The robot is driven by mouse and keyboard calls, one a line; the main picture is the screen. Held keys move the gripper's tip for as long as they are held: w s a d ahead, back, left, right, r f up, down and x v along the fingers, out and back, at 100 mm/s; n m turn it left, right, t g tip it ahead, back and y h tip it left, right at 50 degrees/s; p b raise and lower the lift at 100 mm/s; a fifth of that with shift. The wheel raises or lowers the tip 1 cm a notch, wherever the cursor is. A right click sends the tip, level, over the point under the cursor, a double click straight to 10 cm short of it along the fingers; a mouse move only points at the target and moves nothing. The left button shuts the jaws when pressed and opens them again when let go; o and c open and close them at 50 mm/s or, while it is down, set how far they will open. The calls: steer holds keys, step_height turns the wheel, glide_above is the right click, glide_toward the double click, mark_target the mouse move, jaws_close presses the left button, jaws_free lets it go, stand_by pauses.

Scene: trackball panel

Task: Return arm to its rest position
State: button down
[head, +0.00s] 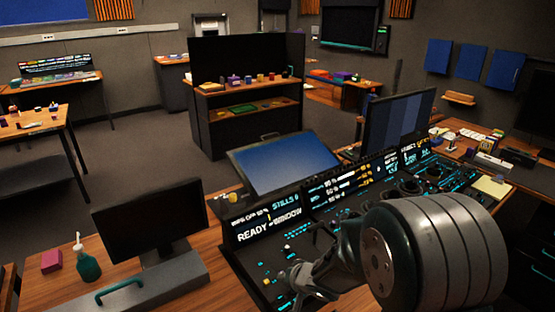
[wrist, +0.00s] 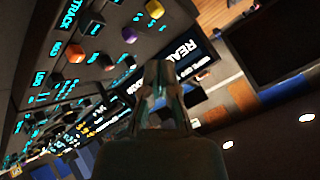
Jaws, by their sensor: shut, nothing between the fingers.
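My gripper (head: 298,283) shows in the head view over the near left part of the black control panel (head: 262,262). It is shut and nothing shows between its fingers. In the wrist view my gripper (wrist: 155,75) points at the panel, with an orange knob (wrist: 76,53), a purple knob (wrist: 129,35) and a yellow knob (wrist: 154,9) beyond it. The large grey wrist part of my arm covers the panel's right front in the head view. No trackball can be made out.
Open floor (head: 130,150) lies beyond.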

steer(key=s+d+r+t+h, duration=0.1)
steer(key=s+d+r+h, duration=0.2)
steer(key=d+r, duration=0.35)
steer(key=s+d+r+h, duration=0.3)
steer(key=d+r, duration=0.3)
steer(key=r, duration=0.2)
steer(key=s+r+g, duration=0.1)
steer(key=s+r, duration=0.2)
steer(key=s, duration=0.6)
steer(key=s+r+n+g, duration=0.1)
steer(key=s+r, duration=0.2)
steer(key=s, duration=0.7)
steer(key=shift+s+d+g+y, duration=0.15)
steer(key=shift+d+g+y, duration=0.15)
steer(key=shift+d+y, duration=0.15)
steer(key=shift+r, duration=0.1)
